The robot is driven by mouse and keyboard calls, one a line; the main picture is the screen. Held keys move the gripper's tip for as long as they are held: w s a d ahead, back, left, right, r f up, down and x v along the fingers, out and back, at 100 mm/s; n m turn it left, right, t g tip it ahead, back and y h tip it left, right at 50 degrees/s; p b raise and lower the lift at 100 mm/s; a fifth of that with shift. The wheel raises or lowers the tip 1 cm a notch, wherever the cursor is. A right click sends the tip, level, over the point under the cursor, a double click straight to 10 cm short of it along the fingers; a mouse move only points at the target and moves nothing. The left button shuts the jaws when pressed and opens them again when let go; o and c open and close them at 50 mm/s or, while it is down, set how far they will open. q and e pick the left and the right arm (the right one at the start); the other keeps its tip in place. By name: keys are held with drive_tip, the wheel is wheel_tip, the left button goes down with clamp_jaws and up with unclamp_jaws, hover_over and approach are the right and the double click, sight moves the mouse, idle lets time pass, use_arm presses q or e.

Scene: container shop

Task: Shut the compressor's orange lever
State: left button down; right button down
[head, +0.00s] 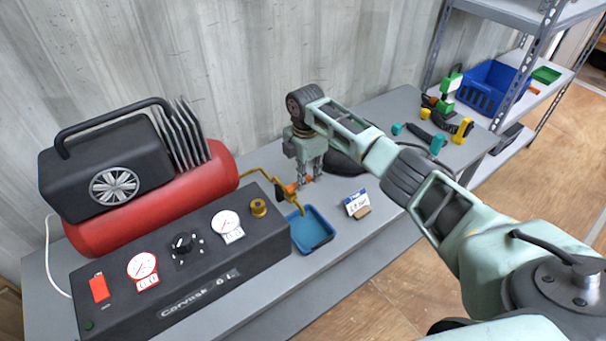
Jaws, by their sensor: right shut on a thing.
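The compressor has a red tank (205,190), a black motor housing and a dark front panel (262,232) with gauges and a knob. A brass pipe (258,172) runs from its right end to a spout above a small blue tray (312,232). The orange lever (291,188) is at this pipe end, partly hidden by my right gripper (304,184). My right gripper points down and is shut on the lever. The lever's exact angle is hard to tell. My left gripper is not in view.
A small sign (357,204) stands right of the tray. Black-and-yellow and teal hand tools lie at the table's far right end. A metal shelf holds a blue crate (492,88). A corrugated wall is close behind the table.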

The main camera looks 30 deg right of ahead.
drive_tip(key=shift+w+r, duration=0.1)
drive_tip(key=shift+r, duration=0.05)
drive_tip(key=c, duration=1.6)
unclamp_jaws()
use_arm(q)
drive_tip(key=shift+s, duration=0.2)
use_arm(e)
wheel_tip(320, 180, up, 12)
drive_tip(key=shift+f, duration=0.1)
